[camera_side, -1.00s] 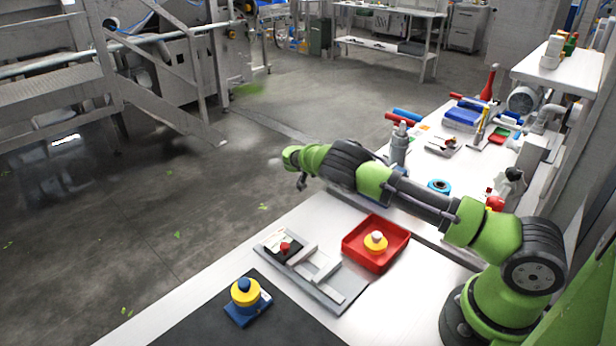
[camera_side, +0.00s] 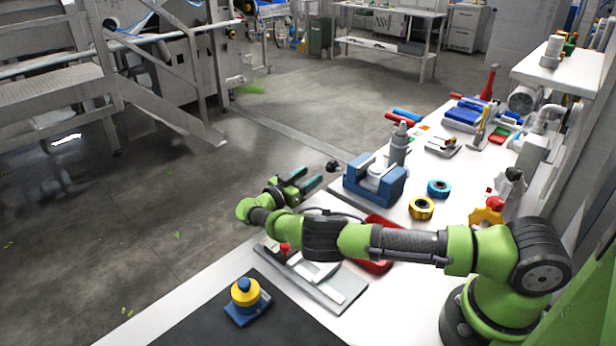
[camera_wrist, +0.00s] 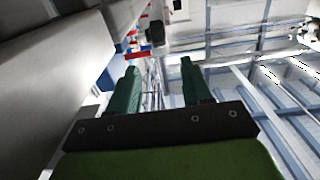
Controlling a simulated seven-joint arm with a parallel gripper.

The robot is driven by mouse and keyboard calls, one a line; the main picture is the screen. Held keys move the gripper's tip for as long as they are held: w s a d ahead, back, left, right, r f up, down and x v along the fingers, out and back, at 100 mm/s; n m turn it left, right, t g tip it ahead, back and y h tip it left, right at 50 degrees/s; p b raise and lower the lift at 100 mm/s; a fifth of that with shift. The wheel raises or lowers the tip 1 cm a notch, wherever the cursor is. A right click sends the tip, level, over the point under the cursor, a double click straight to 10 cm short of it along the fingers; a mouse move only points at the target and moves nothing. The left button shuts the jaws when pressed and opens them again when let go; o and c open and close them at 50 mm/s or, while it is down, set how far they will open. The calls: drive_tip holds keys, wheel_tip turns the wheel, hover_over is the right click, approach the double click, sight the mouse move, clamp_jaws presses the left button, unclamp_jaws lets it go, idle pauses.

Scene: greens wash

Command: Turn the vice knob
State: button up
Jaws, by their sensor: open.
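The blue vice (camera_side: 375,182) stands on the white bench, with a pale grey round part in its middle. Its black knob (camera_side: 332,166) sticks out on the left side, over the bench edge. My gripper (camera_side: 311,178) is to the left of the vice, its two green fingers apart and empty, pointing toward the knob with a gap between. In the wrist view, the fingers (camera_wrist: 158,66) are spread, and a dark knob-like shape (camera_wrist: 155,33) shows beyond and between the tips. Blue next to it (camera_wrist: 124,48) looks like the vice.
A yellow ring (camera_side: 421,208) and a blue ring (camera_side: 439,188) lie right of the vice. A grey bottle (camera_side: 399,148) stands behind it. My arm partly hides a red tray (camera_side: 375,266) and a grey fixture (camera_side: 325,285). A yellow-and-blue piece (camera_side: 245,294) stands on the dark mat.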

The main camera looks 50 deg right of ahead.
drive_tip(key=s+d+r+n+g+y, duration=0.1)
drive_tip(key=s+d+r+g+y, duration=0.15)
drive_tip(key=s+r+y, duration=0.65)
drive_tip(key=s+a+r+n+t+y, duration=0.3)
drive_tip(key=s+a+r+n+y, duration=0.2)
drive_tip(key=s+a+r+y, duration=0.2)
drive_tip(key=shift+s+a+r+t+y, duration=0.4)
drive_tip(key=shift+s+r+y, duration=0.15)
drive_tip(key=shift+r, duration=0.6)
